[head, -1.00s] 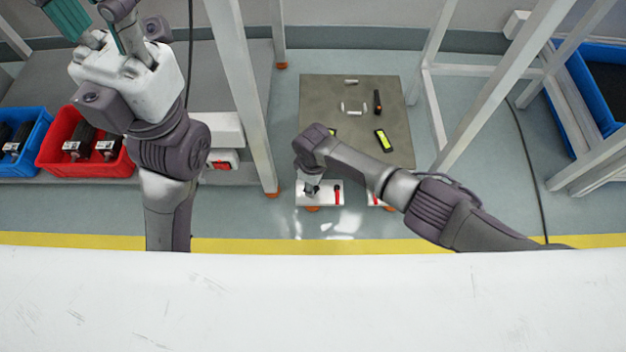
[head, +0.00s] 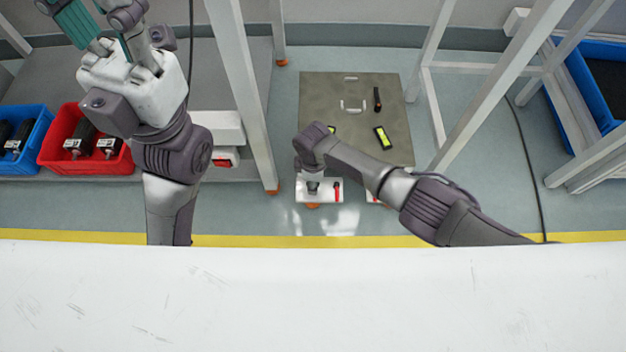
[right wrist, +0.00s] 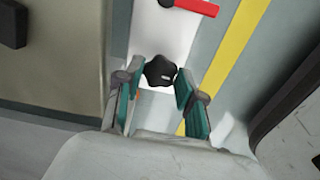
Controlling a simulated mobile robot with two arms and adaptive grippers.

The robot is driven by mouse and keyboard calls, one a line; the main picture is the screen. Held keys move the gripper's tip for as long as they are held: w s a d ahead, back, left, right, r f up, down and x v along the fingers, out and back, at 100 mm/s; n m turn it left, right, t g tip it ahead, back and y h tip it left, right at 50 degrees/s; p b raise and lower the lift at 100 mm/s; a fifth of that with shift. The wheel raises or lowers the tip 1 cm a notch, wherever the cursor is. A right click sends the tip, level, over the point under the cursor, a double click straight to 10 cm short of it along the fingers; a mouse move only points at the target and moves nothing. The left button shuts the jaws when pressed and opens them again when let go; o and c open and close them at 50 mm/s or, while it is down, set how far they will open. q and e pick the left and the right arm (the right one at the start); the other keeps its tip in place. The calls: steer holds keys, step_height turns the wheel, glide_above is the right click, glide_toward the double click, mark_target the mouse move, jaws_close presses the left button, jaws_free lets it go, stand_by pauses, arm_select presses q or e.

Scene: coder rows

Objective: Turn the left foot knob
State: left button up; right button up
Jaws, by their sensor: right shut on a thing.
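The left foot knob is a black star-shaped knob (right wrist: 160,71) on a white foot plate (right wrist: 165,35). In the right wrist view it sits between the fingers of my right gripper (right wrist: 158,82), which is shut on it. In the head view the white foot plate (head: 326,196) shows below the end of my right arm, with a small dark part at the knob's place; the right fingers are not clear there. My left gripper (head: 98,22) is at the top left, away from the foot, its fingers apart and partly cut off by the frame edge.
A red lever (right wrist: 190,7) is on the same plate, close to the knob. A grey-brown panel (head: 355,140) lies behind it. White frame posts (head: 243,95) stand on both sides. Red (head: 85,163) and blue (head: 22,165) bins are at the left.

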steer(key=o, duration=1.1)
steer(key=shift+o, duration=0.2)
